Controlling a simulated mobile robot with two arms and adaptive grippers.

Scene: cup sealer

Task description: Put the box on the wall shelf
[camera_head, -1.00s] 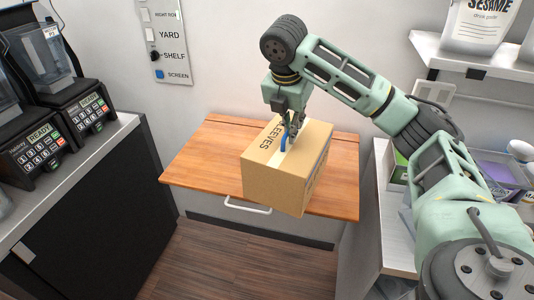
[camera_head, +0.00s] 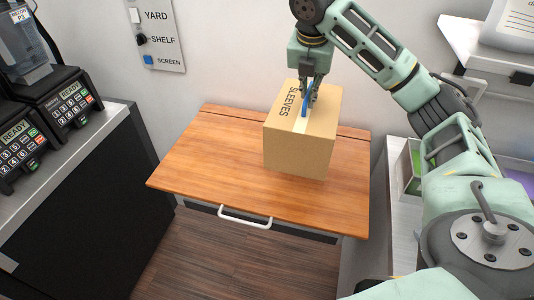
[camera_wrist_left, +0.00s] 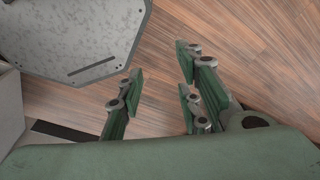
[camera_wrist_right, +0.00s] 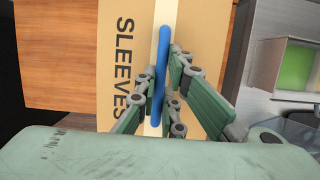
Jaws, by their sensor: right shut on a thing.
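The cardboard box (camera_head: 298,150), marked SLEEVES, has a blue handle (camera_head: 306,104) on its taped top. My right gripper (camera_head: 310,92) is shut on this handle from above; the right wrist view shows the handle (camera_wrist_right: 160,70) between the fingers. The box is upright over the back right of the wooden worktop (camera_head: 220,165); I cannot tell whether its base touches it. A white wall shelf (camera_head: 462,45) is at the upper right, partly out of frame. My left gripper (camera_wrist_left: 158,88) is open and empty above the floor in the left wrist view.
A wall panel (camera_head: 158,38) with switches hangs behind. A side counter (camera_head: 402,215) with a green-filled container (camera_head: 410,165) is at the right. The worktop's front and left are clear.

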